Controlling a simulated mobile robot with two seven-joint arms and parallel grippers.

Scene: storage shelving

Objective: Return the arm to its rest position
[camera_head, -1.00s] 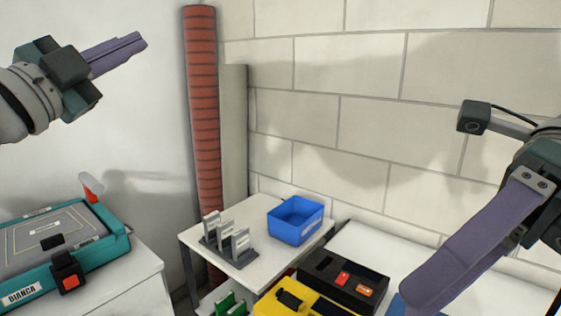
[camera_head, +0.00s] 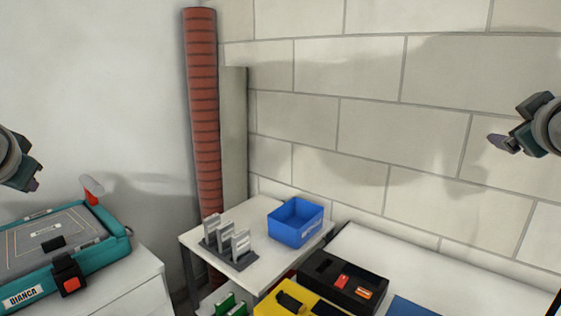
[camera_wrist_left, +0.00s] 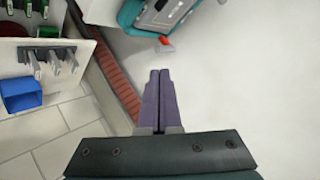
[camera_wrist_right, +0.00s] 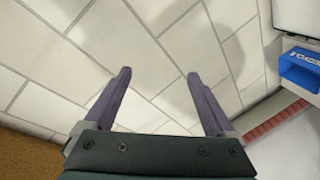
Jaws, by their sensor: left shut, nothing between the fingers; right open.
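My left gripper (camera_head: 32,184) is at the left edge of the head view, above and left of the teal case, mostly out of frame. In the left wrist view its purple fingers (camera_wrist_left: 157,76) are together with nothing between them. My right gripper (camera_head: 497,142) is near the right edge of the head view, in the air in front of the block wall. In the right wrist view its fingers (camera_wrist_right: 158,75) are spread wide, with only the wall behind the gap. Both grippers are empty and apart from every object.
A teal case (camera_head: 112,243) lies on a white cabinet at left. A blue bin (camera_head: 296,231) and a grey rack (camera_head: 230,256) stand on a white table (camera_head: 199,237). A black tray (camera_head: 318,276) and a yellow case (camera_head: 267,305) sit nearby. A red column (camera_head: 201,120) rises behind. The middle air is clear.

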